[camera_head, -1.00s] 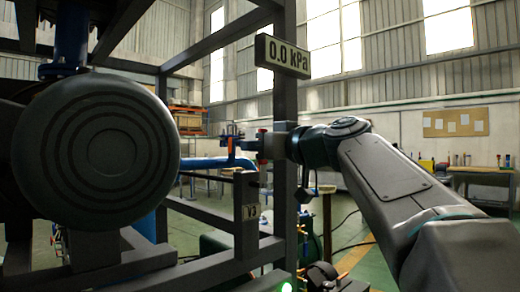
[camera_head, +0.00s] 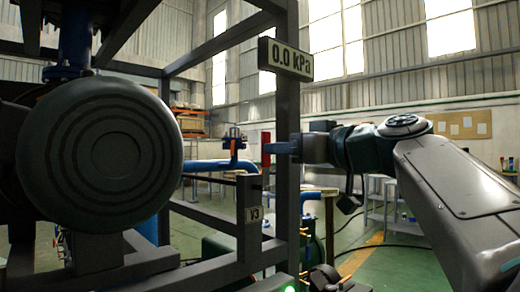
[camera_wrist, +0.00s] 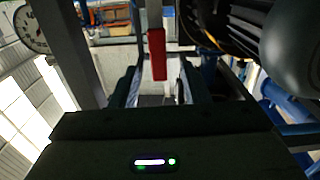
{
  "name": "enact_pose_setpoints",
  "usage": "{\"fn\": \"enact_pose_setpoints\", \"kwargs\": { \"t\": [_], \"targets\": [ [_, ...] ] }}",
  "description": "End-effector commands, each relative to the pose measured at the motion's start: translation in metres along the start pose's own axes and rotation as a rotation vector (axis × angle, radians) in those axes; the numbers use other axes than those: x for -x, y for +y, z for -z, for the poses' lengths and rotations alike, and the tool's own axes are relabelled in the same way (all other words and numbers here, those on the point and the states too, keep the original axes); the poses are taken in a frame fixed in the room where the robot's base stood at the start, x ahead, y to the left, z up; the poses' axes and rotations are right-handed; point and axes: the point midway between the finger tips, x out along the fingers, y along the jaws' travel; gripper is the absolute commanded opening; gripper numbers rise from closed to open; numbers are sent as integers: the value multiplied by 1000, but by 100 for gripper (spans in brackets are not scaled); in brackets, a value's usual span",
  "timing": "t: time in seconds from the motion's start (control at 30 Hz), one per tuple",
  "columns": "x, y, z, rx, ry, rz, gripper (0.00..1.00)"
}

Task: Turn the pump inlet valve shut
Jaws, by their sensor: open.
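A red bar (camera_head: 266,150), apparently the valve's handle, stands upright beside the dark frame post in the head view. In the wrist view the red bar (camera_wrist: 157,55) lies ahead of the fingertips, roughly in line with the gap between them. My gripper (camera_head: 279,148) is open, just right of the bar and partly behind the post. In the wrist view its two fingers (camera_wrist: 160,82) are apart with nothing held between them. I cannot tell whether a finger touches the bar. The valve body is not clearly visible.
A display (camera_head: 286,59) on the post reads 0.0 kPa. A "V3" label (camera_head: 254,214) is on the lower frame. A large round dark motor-like body (camera_head: 100,155) fills the left. Blue pipe (camera_head: 215,165) runs behind. A gauge (camera_wrist: 30,28) shows in the wrist view's corner.

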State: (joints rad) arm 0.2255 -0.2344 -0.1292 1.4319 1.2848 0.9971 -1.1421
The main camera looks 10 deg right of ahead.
Motion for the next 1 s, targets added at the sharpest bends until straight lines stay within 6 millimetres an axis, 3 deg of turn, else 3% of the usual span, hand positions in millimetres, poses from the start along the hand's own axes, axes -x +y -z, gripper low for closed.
{"fn": "enact_pose_setpoints", "kwargs": {
  "t": [0.1, 0.33, 0.87, 1.0],
  "targets": [
    [26, -1, 2, 0, 2, -1, 42],
    [56, -1, 1, -1, 1, 1, 42],
    [62, -1, 0, 0, 1, 2, 42],
    [62, -1, 9, 0, 1, 2, 42]
  ]
}}
